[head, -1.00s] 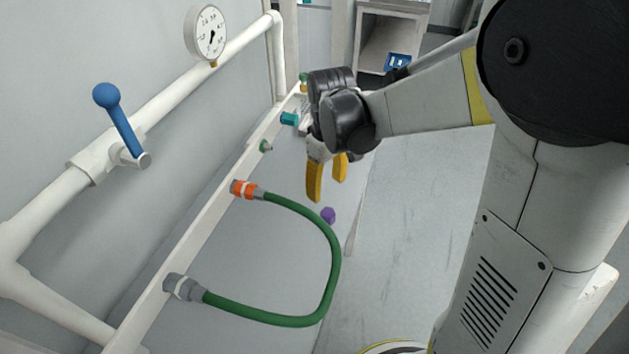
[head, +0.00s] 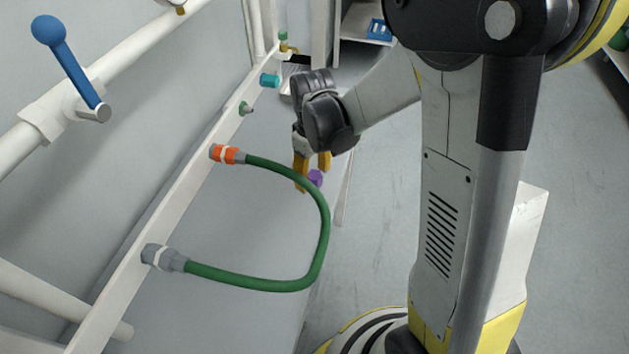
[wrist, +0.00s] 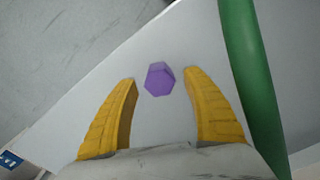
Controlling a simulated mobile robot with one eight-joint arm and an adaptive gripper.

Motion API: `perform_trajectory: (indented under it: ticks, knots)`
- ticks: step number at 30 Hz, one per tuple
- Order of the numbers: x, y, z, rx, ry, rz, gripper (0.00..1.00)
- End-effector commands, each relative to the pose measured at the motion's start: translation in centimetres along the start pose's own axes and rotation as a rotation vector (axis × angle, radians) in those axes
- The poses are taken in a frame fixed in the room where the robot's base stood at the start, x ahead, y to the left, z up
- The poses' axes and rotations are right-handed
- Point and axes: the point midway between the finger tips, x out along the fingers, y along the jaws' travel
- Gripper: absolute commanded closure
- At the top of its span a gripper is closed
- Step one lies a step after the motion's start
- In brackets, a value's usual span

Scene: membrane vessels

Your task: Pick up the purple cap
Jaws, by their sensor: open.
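My gripper (head: 312,176) has yellow fingers and points down close to the cap. In the wrist view my gripper (wrist: 161,78) is open with nothing between its fingers. Whether a finger touches the cap cannot be told; in the wrist view they look apart.
The green hose (head: 322,235) loops beside the cap, from an orange fitting (head: 226,154) to a grey fitting (head: 163,257) on the white rail. It runs close to the right finger in the wrist view. A blue-handled valve (head: 72,66) is at upper left. Floor lies to the right.

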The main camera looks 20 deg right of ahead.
Motion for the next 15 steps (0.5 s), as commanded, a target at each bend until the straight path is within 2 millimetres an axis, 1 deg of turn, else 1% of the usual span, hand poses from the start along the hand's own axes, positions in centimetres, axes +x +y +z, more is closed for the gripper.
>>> perform_trajectory:
  ticks: [2,3,5,6,8,15]
  knots:
    - [-0.13,-0.01,0.0,0.0,0.0,0.0,0.42]
    - [-0.13,-0.01,0.0,0.0,0.0,0.0,0.47]
    - [-0.14,-0.01,0.0,0.0,0.0,0.0,0.65]
    - [-0.14,-0.01,0.0,0.0,0.0,0.0,0.78]
    - [-0.14,-0.01,0.0,0.0,0.0,0.0,0.94]
    - [-0.14,-0.02,0.0,0.0,0.0,0.0,0.95]
